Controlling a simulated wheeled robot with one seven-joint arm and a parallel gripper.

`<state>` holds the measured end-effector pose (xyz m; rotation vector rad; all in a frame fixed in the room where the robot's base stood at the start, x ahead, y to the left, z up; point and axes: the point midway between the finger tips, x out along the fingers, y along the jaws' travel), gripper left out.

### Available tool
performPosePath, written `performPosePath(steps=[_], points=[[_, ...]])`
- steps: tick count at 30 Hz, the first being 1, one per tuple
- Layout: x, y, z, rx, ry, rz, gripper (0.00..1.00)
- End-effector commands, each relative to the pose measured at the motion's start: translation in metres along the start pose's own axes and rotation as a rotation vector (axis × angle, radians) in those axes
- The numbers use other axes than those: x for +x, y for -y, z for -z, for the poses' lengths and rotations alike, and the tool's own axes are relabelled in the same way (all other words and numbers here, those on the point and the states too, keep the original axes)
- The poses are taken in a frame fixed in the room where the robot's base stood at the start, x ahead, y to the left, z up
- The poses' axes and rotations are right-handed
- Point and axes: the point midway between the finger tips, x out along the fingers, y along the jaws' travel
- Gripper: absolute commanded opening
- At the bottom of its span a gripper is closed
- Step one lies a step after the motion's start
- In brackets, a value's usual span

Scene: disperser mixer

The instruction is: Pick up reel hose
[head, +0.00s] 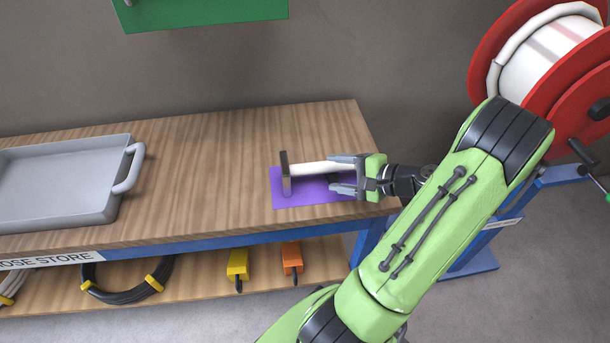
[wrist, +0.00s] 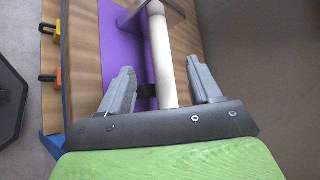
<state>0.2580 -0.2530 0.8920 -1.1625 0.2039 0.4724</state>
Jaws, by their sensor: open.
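A white hose-like tube (head: 316,168) lies level above a purple mat (head: 306,197) on the workbench. Its left end meets a dark upright bracket (head: 286,175); its right end is hidden by my gripper. My gripper (head: 340,174) is open at the tube's right part, pointing left along it. In the wrist view the tube (wrist: 161,55) runs between the two spread fingers, with gaps on both sides. A red reel (head: 482,50) wound with white hose (head: 545,62) stands at the upper right. I cannot see whether the tube joins the reel.
A grey tray (head: 55,185) with handles sits on the left of the wooden bench (head: 215,160). A lower shelf holds a black coil (head: 125,297), a yellow block (head: 238,263) and an orange block (head: 292,258). A green panel (head: 200,12) hangs on the wall.

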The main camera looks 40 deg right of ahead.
Motion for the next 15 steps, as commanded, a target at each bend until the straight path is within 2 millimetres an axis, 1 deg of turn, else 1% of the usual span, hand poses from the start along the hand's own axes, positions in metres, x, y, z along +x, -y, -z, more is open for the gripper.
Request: performPosePath(steps=[1, 6, 12, 15], points=[[0.012, -0.003, 0.0, -0.001, 0.004, -0.002, 0.63], [0.031, -0.002, 0.0, 0.0, 0.001, -0.001, 0.63], [0.069, -0.003, -0.002, -0.002, 0.002, -0.003, 0.63], [0.077, -0.001, -0.002, 0.0, 0.001, -0.001, 0.63]])
